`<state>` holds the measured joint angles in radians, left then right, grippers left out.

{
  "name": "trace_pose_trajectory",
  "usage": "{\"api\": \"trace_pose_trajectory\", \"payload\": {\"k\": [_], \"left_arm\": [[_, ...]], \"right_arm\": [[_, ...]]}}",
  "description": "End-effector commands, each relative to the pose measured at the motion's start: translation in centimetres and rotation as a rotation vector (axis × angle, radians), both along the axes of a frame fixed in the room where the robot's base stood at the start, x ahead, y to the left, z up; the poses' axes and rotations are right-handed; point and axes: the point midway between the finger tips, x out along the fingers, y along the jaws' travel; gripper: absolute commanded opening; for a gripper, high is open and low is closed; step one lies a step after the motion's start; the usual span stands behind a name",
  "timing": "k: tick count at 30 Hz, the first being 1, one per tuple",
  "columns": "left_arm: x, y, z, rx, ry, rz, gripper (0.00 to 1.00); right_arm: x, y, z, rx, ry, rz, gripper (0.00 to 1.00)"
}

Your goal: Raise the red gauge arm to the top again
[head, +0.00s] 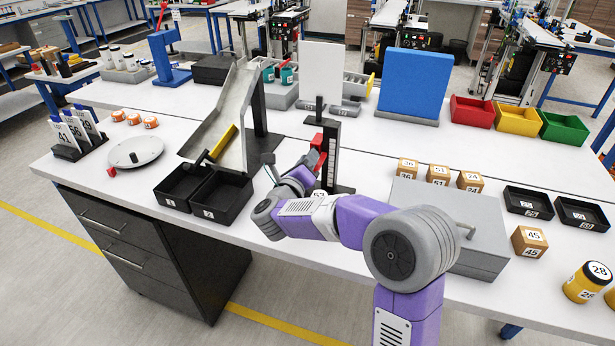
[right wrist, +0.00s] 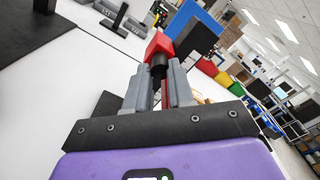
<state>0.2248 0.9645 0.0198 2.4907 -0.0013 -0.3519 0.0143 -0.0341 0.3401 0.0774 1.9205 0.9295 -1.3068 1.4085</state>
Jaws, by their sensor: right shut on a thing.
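The gauge is a dark upright post with a white marked scale (head: 331,150) on a black base, near the front of the table in the head view. The red gauge arm (head: 318,142) sits at the post's left side, around the upper half of the scale. In the right wrist view its red block (right wrist: 159,45) shows just beyond my fingertips. My right gripper (head: 304,173) reaches it from the front left. In the right wrist view the gripper (right wrist: 158,72) is shut on the arm's dark knob. My left gripper is not in view.
A grey box (head: 455,222) stands right of the gauge, under my right arm. Black trays (head: 222,208) and a sloped chute (head: 225,110) lie left. A white panel (head: 321,70) and a blue panel (head: 412,85) stand behind.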

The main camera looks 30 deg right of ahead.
Motion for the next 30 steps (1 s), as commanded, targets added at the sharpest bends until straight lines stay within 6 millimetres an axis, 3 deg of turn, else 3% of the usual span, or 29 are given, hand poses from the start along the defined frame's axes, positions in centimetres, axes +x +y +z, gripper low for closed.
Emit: {"api": "trace_pose_trajectory", "payload": {"k": [1,6,16,17,21,30], "left_arm": [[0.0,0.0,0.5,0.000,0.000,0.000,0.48],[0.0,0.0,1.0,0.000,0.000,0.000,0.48],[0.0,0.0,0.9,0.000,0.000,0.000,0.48],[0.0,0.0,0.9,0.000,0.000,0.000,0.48],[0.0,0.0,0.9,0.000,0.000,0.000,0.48],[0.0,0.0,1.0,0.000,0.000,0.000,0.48]], "right_arm": [[0.0,0.0,1.8,-0.001,-0.010,0.001,0.00],[0.0,0.0,4.0,-0.002,-0.005,0.001,0.00],[0.0,0.0,4.1,-0.003,-0.002,0.002,0.00],[0.0,0.0,4.0,-0.003,-0.001,0.001,0.24],[0.0,0.0,4.0,-0.002,-0.001,0.002,0.45],[-0.1,0.1,4.0,-0.002,0.000,0.001,0.48]]}}
